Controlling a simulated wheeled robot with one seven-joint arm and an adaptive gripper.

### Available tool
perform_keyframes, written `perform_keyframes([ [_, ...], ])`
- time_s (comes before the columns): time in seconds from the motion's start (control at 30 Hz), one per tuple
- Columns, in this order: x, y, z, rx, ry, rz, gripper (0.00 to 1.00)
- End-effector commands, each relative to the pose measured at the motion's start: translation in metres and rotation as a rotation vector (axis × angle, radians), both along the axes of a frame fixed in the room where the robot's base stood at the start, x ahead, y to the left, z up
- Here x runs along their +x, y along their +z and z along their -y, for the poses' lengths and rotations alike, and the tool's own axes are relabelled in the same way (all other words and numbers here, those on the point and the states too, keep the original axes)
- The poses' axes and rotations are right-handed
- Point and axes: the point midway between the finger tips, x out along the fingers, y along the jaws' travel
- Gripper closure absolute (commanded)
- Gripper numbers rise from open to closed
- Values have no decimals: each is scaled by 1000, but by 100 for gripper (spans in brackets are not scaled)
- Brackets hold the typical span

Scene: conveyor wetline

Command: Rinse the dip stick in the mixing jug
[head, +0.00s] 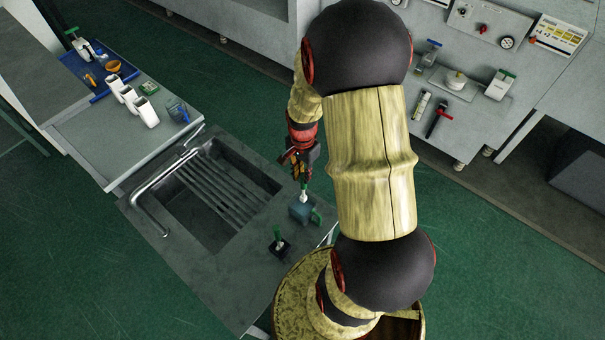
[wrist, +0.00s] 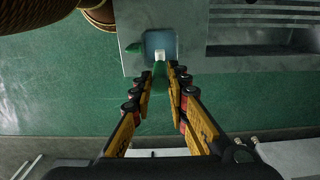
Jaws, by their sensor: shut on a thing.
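My gripper (head: 303,172) is shut on the green handle of the dip stick (head: 304,196) and points down at the right side of the sink counter. The stick's white lower part is at the mouth of the mixing jug (head: 298,213), a blue-grey vessel with a green handle. In the wrist view my gripper (wrist: 160,72) has the green grip of the dip stick (wrist: 159,78) between its fingertips. The white part overlaps the opening of the jug (wrist: 150,42); how deep its tip reaches is hidden.
A dark block with a green upright (head: 279,244) stands on the counter near the jug. The sink (head: 190,208) with a slatted rack and metal tap (head: 160,181) lies left. White bottles (head: 145,112) and another jug (head: 178,111) stand on the side table.

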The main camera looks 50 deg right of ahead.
Motion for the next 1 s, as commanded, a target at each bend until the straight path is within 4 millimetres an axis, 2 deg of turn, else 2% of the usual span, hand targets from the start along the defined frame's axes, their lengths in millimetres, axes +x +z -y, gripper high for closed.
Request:
perform_keyframes([
  [0.6, 0, 50, 0, -1, 0, 1, 100],
  [1.0, 0, 50, 0, 0, 0, 0, 100],
])
